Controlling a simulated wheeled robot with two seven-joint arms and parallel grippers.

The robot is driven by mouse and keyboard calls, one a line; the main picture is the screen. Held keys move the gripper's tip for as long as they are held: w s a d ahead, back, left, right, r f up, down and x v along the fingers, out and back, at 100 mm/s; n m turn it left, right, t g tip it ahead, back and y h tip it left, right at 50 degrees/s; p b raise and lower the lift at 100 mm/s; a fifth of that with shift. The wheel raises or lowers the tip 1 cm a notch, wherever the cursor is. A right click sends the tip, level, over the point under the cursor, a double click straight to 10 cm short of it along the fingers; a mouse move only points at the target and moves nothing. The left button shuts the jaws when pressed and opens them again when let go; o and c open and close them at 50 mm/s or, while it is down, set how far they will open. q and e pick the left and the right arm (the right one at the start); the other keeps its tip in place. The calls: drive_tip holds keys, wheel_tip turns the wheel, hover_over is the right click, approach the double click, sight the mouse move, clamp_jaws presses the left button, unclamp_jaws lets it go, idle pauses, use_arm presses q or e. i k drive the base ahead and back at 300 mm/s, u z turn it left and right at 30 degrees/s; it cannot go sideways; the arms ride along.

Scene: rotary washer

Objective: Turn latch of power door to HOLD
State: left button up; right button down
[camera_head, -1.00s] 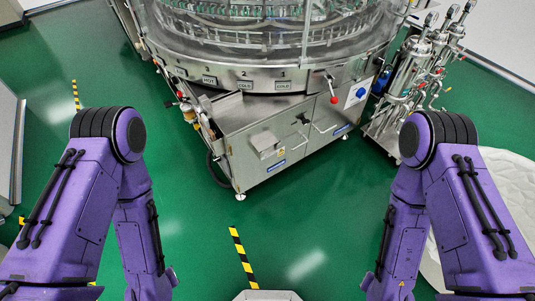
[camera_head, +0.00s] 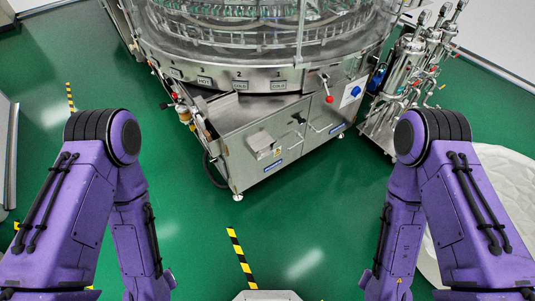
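The rotary washer (camera_head: 245,109) stands ahead at the top middle, a round steel machine on an angular cabinet. A blue knob (camera_head: 354,91) sits on a white plate on its right side panel. A red-balled lever (camera_head: 327,95) stands just left of it. A dark latch-like handle (camera_head: 298,118) and a curved bar handle are on the cabinet's front right face. Any HOLD marking is too small to read. Both my purple arms hang down at the left and right edges, well short of the washer. Neither gripper is in view.
Steel filter housings and pipes (camera_head: 405,85) stand right of the washer. A white round object (camera_head: 500,205) lies at the right edge. A yellow-black floor strip (camera_head: 240,258) runs ahead of me. The green floor between me and the washer is clear.

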sight(301, 121)
drive_tip(key=k, duration=0.65)
drive_tip(key=z, duration=0.75)
drive_tip(key=i, duration=1.4)
drive_tip(key=u, duration=0.15)
